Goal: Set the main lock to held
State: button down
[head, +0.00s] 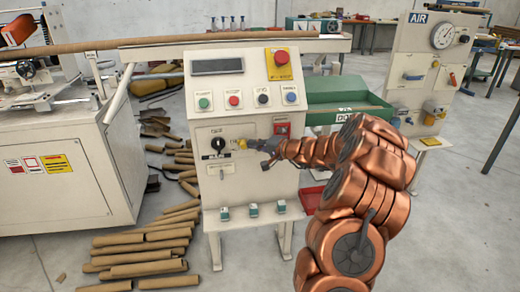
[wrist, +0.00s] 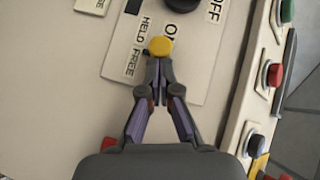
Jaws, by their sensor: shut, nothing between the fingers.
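The control panel (head: 240,110) stands in the middle of the head view. In the wrist view, a round yellow knob (wrist: 160,46) sits beside labels reading HELD (wrist: 144,29) and FREE (wrist: 131,63). Which label it is set to, I cannot tell. The knob also shows in the head view (head: 241,144), right of a black rotary switch (head: 218,143). My gripper (wrist: 159,62) is shut with its fingertips close together right at the knob's near edge. Whether they touch it is unclear. The switch also shows at the top of the wrist view (wrist: 183,3), near ON and OFF labels.
Coloured push buttons (head: 233,100) line the panel above, with a red emergency stop (head: 281,57) at upper right. A green bin (head: 345,100) stands behind at right. Cardboard tubes (head: 140,255) lie on the floor at left. A winding machine (head: 60,150) stands left.

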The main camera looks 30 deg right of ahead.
jog(key=shift+w+a+b, duration=0.3)
jog(key=shift+a+b, duration=0.3)
jog(key=shift+a, duration=0.15)
jog(key=shift+w+a+b, duration=0.3)
jog(key=shift+a+b, duration=0.3)
jog(key=shift+a, duration=0.25)
jog(key=p, duration=0.2)
send_near(243, 145)
jog(key=d, duration=0.4)
jog(key=shift+s+r, duration=0.3)
jog(key=shift+s, duration=0.3)
jog(key=shift+s+r, duration=0.3)
jog(key=shift+s, duration=0.3)
